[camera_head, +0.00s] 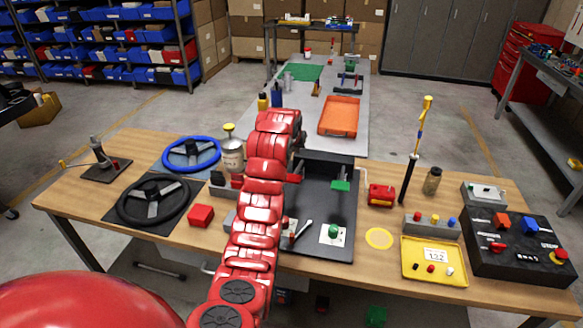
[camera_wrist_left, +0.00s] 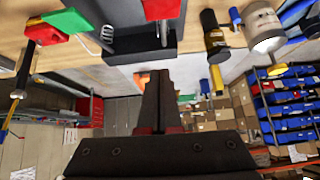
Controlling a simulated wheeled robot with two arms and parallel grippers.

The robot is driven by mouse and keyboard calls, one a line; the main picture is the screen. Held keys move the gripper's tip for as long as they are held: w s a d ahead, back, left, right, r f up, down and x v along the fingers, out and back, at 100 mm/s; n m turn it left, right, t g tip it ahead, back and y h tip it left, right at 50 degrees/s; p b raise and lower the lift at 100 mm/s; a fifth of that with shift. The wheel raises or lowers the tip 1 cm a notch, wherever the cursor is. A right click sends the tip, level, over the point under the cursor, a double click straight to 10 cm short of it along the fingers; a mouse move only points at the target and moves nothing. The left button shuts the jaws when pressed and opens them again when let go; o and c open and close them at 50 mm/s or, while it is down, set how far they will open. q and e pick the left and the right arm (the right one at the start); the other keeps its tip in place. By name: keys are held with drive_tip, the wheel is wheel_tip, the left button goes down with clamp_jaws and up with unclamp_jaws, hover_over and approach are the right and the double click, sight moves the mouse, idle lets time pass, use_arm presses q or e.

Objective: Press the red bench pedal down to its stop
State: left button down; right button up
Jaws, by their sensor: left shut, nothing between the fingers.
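The red bench pedal (camera_wrist_left: 161,8) shows at the top of the left wrist view, on a black base, with its outer part cut off by the frame. In the head view only a small part of the red pedal (camera_head: 293,178) shows beside my left arm. A green pedal (camera_head: 340,185) stands to its right on the black pedal plate (camera_head: 335,213); it also shows in the wrist view (camera_wrist_left: 68,20) with a spring beside it. My left gripper (camera_wrist_left: 160,76) is shut and empty, apart from the red pedal in the picture. In the head view my forearm hides its fingertips.
Two steering wheels, blue (camera_head: 191,153) and black (camera_head: 153,200), lie left of my arm, with a metal can (camera_head: 232,155) near. A red box (camera_head: 381,194), a black stand (camera_head: 409,178) and a yellow tray (camera_head: 434,259) are to the right. A second bench (camera_head: 345,148) adjoins behind.

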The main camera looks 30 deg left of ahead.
use_arm(q)
drive_tip(key=s+r, duration=0.1)
drive_tip(key=s+g, duration=0.1)
drive_tip(key=s+r+g, duration=0.1)
drive_tip(key=s, duration=0.1)
drive_tip(key=shift+r+h, duration=0.3)
drive_tip(key=shift+h, duration=0.1)
drive_tip(key=shift+p, duration=0.3)
drive_tip(key=p, duration=0.5)
hover_over(293, 177)
drive_tip(key=f, duration=0.8)
drive_tip(key=shift+s+d+f, duration=0.1)
drive_tip(key=shift+s+f, duration=0.2)
drive_tip(key=shift+s, duration=0.1)
drive_tip(key=f+p, duration=0.2)
drive_tip(key=f, duration=0.1)
drive_tip(key=shift+s+d, duration=0.1)
drive_tip(key=shift+s, duration=0.3)
drive_tip(key=shift+f, duration=0.4)
drive_tip(key=shift+f, duration=0.1)
